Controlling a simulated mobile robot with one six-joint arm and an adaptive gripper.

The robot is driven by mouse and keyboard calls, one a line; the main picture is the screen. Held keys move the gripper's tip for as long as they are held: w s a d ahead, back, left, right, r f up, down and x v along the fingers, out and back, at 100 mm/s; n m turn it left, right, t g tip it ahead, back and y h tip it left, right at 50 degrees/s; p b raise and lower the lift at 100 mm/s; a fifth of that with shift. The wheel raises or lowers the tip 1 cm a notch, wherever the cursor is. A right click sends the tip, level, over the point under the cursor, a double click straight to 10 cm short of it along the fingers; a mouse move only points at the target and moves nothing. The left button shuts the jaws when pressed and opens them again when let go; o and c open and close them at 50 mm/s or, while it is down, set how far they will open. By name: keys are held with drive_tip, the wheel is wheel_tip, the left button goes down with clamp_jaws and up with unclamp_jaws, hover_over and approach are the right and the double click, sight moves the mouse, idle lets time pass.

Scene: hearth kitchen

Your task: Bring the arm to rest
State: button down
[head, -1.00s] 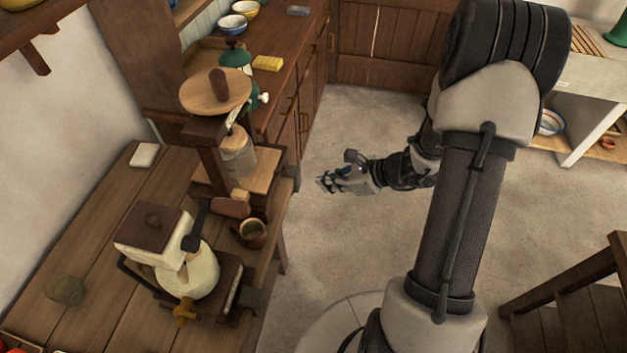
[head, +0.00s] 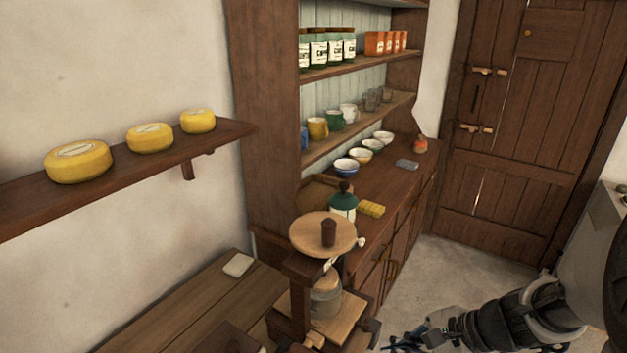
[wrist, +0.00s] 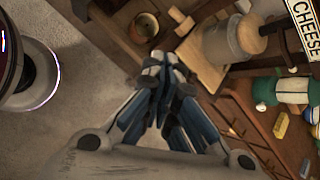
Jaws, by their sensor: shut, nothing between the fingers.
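My gripper (head: 408,342) shows at the bottom edge of the head view, to the right of the wooden press stand, partly cut off by the frame. In the wrist view my gripper (wrist: 163,75) is shut, its fingers together with nothing between them. It hangs over the stone floor beside the wooden table and cabinet, touching nothing that I can see. My arm (head: 540,310) comes in from the lower right of the head view.
A dresser (head: 395,195) holds bowls, cups and jars. Yellow cheeses (head: 151,138) lie on a wall shelf. Floor (head: 450,268) is clear before the door (head: 520,150).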

drive_tip(key=s+a+r+n+h, duration=0.2)
drive_tip(key=s+r+n+h, duration=0.5)
drive_tip(key=s+r+n, duration=0.5)
drive_tip(key=s+n, duration=0.3)
drive_tip(key=n, duration=0.2)
drive_tip(key=shift+a+r+n+t, duration=0.2)
drive_tip(key=shift+r+n+t, duration=0.05)
drive_tip(key=shift+n+t, duration=0.15)
